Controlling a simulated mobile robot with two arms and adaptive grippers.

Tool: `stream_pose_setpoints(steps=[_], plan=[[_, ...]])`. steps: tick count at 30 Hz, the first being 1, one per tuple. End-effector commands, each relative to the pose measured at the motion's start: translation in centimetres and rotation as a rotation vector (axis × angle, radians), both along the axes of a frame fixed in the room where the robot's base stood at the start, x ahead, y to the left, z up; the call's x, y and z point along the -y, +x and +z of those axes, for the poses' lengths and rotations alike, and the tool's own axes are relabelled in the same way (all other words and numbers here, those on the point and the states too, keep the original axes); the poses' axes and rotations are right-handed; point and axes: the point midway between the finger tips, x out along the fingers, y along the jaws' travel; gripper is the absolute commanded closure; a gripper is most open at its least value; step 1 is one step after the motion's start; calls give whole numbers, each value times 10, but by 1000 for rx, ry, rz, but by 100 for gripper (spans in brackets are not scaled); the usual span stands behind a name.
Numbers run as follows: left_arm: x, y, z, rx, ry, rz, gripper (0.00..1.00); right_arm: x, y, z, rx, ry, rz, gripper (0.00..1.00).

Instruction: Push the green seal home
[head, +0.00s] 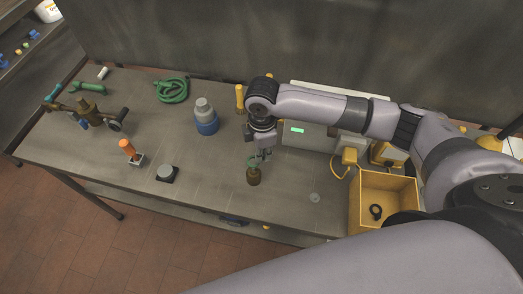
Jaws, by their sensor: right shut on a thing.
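My right gripper (262,157) reaches down over the middle of the table, its fingers shut on a small green seal (252,162). The seal is at the top of a short olive-brown fitting (253,178) that stands upright on the table near its front edge. The gripper fingers partly hide the seal, and I cannot tell how far it sits in the fitting. My left gripper is out of view.
A yellow bin (386,184) with a black ring (376,212) stands right. A blue-grey bottle (206,118), coiled green hose (172,90), orange-handled piece (129,149), black-based grey knob (167,173) and brass valve assembly (90,110) stand left. A grey box (310,133) is behind the gripper.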

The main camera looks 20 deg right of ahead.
Motion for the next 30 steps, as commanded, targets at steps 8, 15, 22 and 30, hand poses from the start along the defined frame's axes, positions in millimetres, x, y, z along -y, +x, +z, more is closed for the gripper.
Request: stream_pose_setpoints(steps=[8, 15, 22, 30], plan=[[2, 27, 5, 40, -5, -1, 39, 0, -1, -11, -2, -1, 0, 100], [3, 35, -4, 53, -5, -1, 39, 0, 0, -36, -1, 0, -1, 100], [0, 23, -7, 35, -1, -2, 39, -1, 0, -45, 1, 1, 0, 100], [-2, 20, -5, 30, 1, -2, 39, 0, 0, -44, 0, 0, -1, 100]])
